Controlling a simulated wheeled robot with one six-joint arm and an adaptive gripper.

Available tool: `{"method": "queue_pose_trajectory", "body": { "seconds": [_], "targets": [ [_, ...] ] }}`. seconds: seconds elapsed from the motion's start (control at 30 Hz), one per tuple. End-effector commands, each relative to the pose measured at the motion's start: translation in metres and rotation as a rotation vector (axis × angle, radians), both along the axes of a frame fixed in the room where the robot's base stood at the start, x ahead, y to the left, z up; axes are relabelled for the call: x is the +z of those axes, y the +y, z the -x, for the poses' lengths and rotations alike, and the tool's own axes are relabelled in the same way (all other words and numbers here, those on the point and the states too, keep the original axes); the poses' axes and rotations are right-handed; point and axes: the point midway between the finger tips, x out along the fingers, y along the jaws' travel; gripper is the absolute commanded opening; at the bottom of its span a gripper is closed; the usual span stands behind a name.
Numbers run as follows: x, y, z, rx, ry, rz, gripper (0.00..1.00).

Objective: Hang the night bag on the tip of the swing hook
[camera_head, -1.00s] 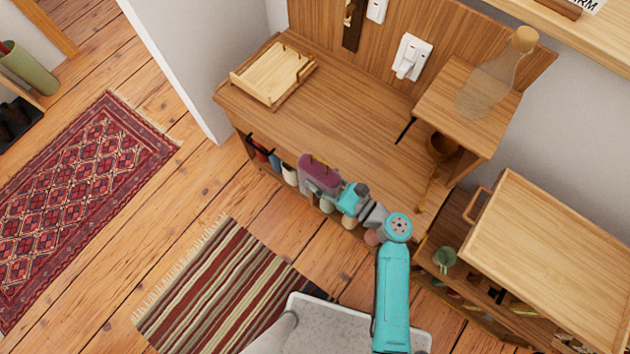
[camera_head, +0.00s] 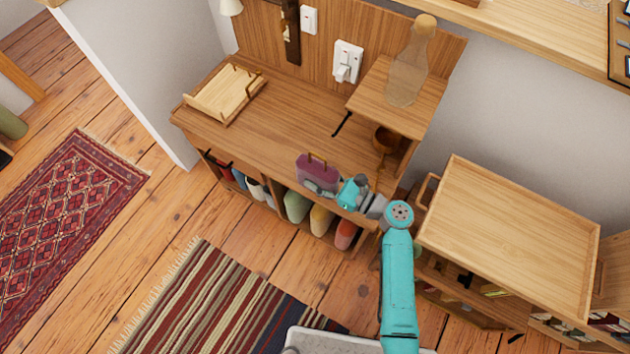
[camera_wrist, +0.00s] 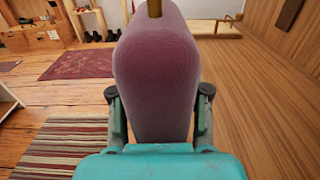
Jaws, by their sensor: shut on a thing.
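The night bag is a maroon, rounded bag with a grey lower part and a brass handle on top (camera_head: 317,168). It is upright and appears over the desk's front edge in the head view. In the wrist view the bag (camera_wrist: 155,70) fills the middle. My gripper (camera_head: 322,188) is shut on it, one finger on each side; its fingers also show in the wrist view (camera_wrist: 160,97). A thin black bar (camera_head: 342,124) sticks out at the left of the raised shelf; it may be the swing hook, but I cannot tell for sure.
The wooden desk (camera_head: 275,120) has a tray (camera_head: 226,92) at its left and a raised shelf (camera_head: 385,112) with a glass bottle (camera_head: 408,65) at its right. A small brown cup (camera_head: 385,140) is under the shelf. A wooden cart (camera_head: 505,230) stands right. The desk's middle is clear.

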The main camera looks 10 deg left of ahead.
Motion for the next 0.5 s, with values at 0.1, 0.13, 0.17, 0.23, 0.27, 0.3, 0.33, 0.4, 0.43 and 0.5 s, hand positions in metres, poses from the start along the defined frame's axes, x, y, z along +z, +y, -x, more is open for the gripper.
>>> {"method": "queue_pose_trajectory", "body": {
  "seconds": [0.1,0.13,0.17,0.23,0.27,0.3,0.33,0.4,0.43,0.5],
  "targets": [
    [0.0,-0.003,-0.009,0.0,-0.001,-0.001,0.05],
    [0.0,-0.004,-0.011,0.0,-0.001,-0.001,0.05],
    [0.001,-0.004,-0.012,0.0,-0.001,-0.001,0.05],
    [0.001,-0.006,-0.017,0.0,-0.001,-0.001,0.05],
    [0.001,-0.007,-0.019,0.0,-0.001,-0.001,0.05],
    [0.0,-0.008,-0.021,0.0,-0.001,0.0,0.05],
    [0.0,-0.008,-0.023,0.0,-0.001,0.0,0.05],
    [0.001,-0.01,-0.027,-0.001,-0.001,-0.001,0.05],
    [0.001,-0.01,-0.028,0.0,-0.001,-0.001,0.05],
    [0.0,-0.012,-0.031,0.0,-0.001,0.0,0.05]
  ]
}}
